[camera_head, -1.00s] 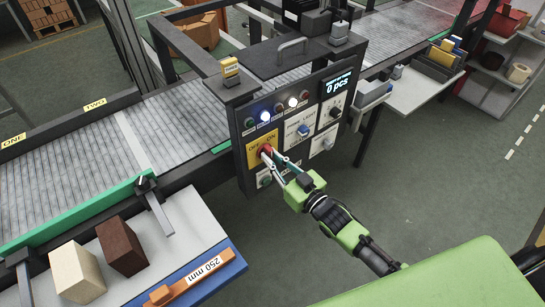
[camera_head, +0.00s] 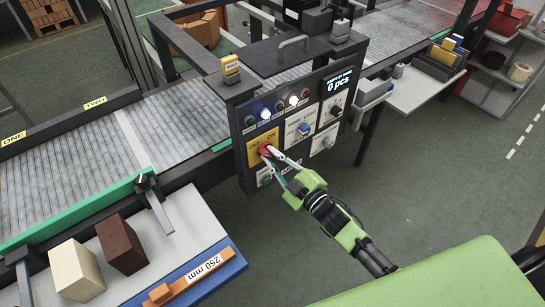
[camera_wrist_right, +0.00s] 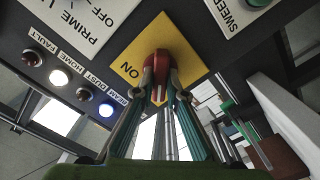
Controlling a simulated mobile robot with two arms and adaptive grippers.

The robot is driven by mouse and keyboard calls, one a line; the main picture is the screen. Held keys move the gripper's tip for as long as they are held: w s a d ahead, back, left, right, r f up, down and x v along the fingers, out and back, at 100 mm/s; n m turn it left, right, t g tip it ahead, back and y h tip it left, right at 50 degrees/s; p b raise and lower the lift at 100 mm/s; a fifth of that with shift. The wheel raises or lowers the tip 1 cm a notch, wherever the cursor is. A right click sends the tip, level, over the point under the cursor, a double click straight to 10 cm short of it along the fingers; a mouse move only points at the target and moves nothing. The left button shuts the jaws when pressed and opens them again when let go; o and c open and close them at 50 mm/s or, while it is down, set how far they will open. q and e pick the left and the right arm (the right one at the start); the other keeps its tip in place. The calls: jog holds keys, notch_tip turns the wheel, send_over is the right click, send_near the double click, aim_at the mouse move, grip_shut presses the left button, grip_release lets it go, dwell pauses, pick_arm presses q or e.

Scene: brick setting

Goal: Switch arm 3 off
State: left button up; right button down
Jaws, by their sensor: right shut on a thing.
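A dark control panel (camera_head: 326,108) stands at the conveyor's side. Its yellow plate (camera_head: 255,143), with OFF and ON lettering, bears a red rotary knob (camera_head: 265,149). My right gripper (camera_head: 270,154) is shut on the red knob, its fingers reaching in from the lower right. The wrist view shows the red knob (camera_wrist_right: 156,62) between the two fingertips (camera_wrist_right: 160,82), on the yellow plate (camera_wrist_right: 130,66) marked ON. The fingers hide part of the plate and knob. I cannot read an "arm 3" label. My left gripper is out of view.
A blue lamp (camera_head: 265,114) and a white lamp (camera_head: 293,100) are lit. The display (camera_head: 340,82) reads 0 pcs. Open floor lies at the right.

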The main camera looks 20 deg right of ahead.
jog(key=shift+n, duration=0.3)
jog(key=c, duration=2)
grip_release()
jog(key=shift+c, duration=0.2)
jog(key=shift+s+d+f, duration=0.1)
jog(key=shift+s, duration=0.3)
jog(key=v, duration=1.1)
jog(key=shift+s, duration=0.1)
